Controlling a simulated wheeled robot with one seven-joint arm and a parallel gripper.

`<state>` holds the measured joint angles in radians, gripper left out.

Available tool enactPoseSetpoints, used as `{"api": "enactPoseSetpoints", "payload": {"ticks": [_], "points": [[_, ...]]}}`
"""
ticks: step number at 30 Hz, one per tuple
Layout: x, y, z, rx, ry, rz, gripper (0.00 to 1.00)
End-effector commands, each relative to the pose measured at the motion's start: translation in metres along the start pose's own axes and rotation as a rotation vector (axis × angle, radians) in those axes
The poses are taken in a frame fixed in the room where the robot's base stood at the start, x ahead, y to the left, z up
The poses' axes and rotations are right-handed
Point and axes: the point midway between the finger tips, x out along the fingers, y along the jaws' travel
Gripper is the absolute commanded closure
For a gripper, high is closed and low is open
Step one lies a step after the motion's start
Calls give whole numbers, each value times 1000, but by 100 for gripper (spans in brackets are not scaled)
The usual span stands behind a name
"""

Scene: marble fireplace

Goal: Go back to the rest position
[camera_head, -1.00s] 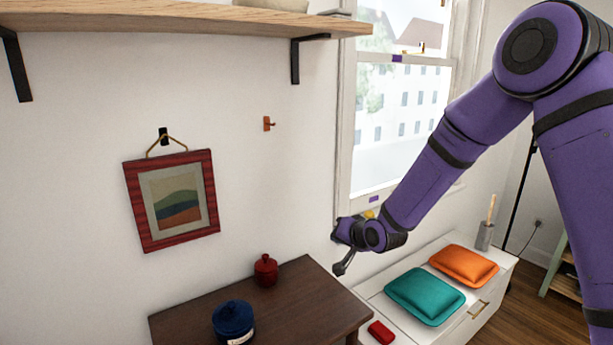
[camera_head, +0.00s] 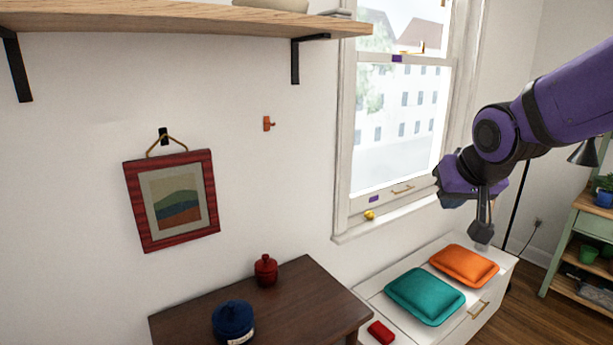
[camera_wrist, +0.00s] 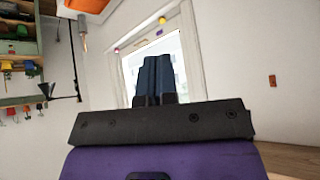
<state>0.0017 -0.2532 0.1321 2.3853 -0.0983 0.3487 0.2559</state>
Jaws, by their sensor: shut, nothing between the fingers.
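My gripper (camera_head: 481,236) hangs from my purple arm at the right of the head view, in the air above the white bench and the orange cushion. In the wrist view its dark fingers (camera_wrist: 154,78) are together with nothing between them. The window shows behind the fingers there. No object hangs from the gripper in the head view.
A dark wooden table (camera_head: 300,310) bears a blue pot (camera_head: 233,320) and a red pot (camera_head: 266,270). The white bench (camera_head: 478,325) bears a teal cushion (camera_head: 425,295) and an orange cushion (camera_head: 464,266). A window (camera_head: 400,120), framed picture (camera_head: 172,200) and shelf (camera_head: 180,18) are behind.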

Motion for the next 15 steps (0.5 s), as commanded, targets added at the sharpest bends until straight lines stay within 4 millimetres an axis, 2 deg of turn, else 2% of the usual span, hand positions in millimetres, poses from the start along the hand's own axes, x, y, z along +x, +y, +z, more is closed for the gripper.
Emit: {"api": "enactPoseSetpoints", "payload": {"ticks": [1,6,12,15], "points": [[-17,6,7,-3,-6,11,100],[-63,25,41,-14,-61,40,100],[-110,41,87,-24,-127,45,100],[-128,46,109,-29,-158,37,100]]}}
